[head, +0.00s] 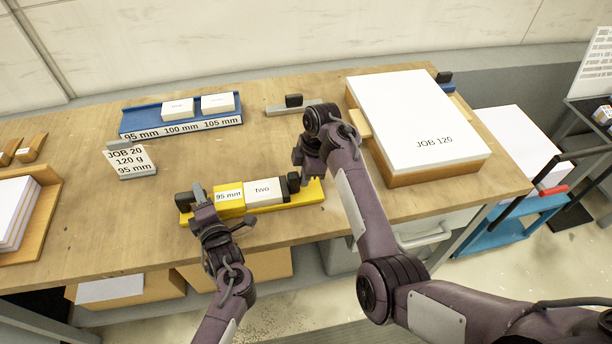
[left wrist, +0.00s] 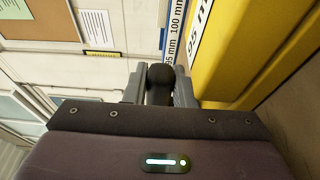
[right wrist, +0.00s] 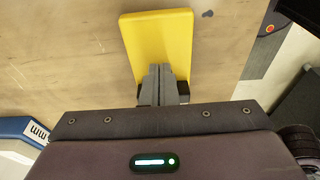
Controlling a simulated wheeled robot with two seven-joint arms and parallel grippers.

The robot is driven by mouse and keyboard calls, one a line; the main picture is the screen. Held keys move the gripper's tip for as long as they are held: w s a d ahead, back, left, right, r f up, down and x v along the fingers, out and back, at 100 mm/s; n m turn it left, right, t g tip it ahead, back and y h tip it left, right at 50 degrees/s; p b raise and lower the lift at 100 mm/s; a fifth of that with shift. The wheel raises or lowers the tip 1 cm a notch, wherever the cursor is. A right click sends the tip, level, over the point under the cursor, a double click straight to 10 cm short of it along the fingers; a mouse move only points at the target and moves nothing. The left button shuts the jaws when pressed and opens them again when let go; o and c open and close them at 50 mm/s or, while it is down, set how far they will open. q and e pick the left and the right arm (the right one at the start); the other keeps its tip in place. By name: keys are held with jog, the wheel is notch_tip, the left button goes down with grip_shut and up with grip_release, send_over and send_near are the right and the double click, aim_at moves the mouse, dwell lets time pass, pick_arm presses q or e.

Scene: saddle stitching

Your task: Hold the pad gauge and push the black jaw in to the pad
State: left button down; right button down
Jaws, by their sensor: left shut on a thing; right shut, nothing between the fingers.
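The yellow pad gauge (head: 310,195) lies near the table's front edge, with a "95 mm" block (head: 228,196) and a white pad marked "two" (head: 264,192) on it. My left gripper (head: 198,193) is shut on the black knob at the gauge's left end; the left wrist view shows the knob (left wrist: 160,76) between its fingers. The black jaw (head: 293,182) stands right of the pad, touching or nearly so. My right gripper (head: 301,165) is shut and empty, at the jaw. In the right wrist view its fingertips (right wrist: 160,70) are over the gauge's yellow end (right wrist: 160,35), partly hiding the jaw.
A blue rack (head: 180,118) with white pads stands behind. A grey block labelled JOB 20 (head: 130,162) stands left. A large JOB 120 paper stack (head: 420,120) is at right, close to my right arm. A grey gauge with a black block (head: 293,101) lies behind. Bare table surrounds the yellow gauge.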

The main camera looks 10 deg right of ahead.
pick_arm(q)
jog(key=shift+d, duration=0.4)
pick_arm(e)
jog(key=shift+s+a, duration=0.1)
jog(key=shift+a, duration=0.25)
pick_arm(q)
jog(key=shift+a, duration=0.15)
pick_arm(e)
jog(key=shift+d+r, duration=0.3)
jog(key=shift+d, duration=0.25)
jog(key=shift+d+r, duration=0.25)
jog(key=shift+d, duration=0.25)
pick_arm(q)
jog(key=shift+a, duration=0.1)
pick_arm(e)
jog(key=shift+w+d+r, duration=0.1)
jog(key=shift+d+r, duration=0.15)
jog(key=shift+d, duration=0.35)
jog(key=shift+w+d+r, duration=0.1)
jog(key=shift+d+r, duration=0.1)
jog(key=shift+d, duration=0.35)
pick_arm(q)
jog(key=shift+a, duration=0.1)
